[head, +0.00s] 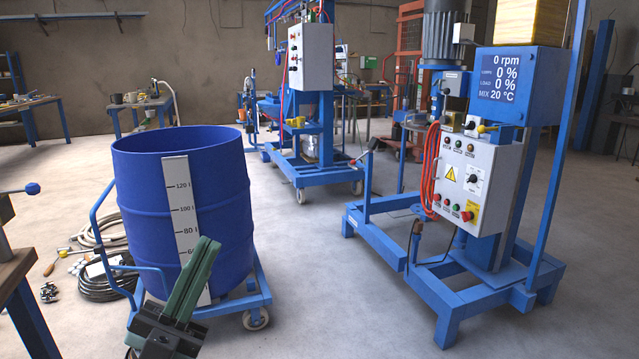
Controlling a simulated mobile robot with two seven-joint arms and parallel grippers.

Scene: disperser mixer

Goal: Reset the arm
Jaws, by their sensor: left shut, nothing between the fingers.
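My left gripper (207,246) shows at the bottom left of the head view, with a black body and green fingers pointing up and to the right. Its fingers are closed together with nothing between them. In the picture it overlaps the lower front of the blue drum (225,185) and its white scale strip; I cannot tell how far apart they are. My right gripper is not in view. The disperser mixer (520,140) stands at the right, with a blue frame and a display reading 0 rpm.
The drum stands on a blue wheeled cart (258,300). The mixer's control box (465,185) carries several buttons. Coiled hoses (105,285) lie left of the drum. A table (15,275) edges in at far left. Open floor lies between drum and mixer.

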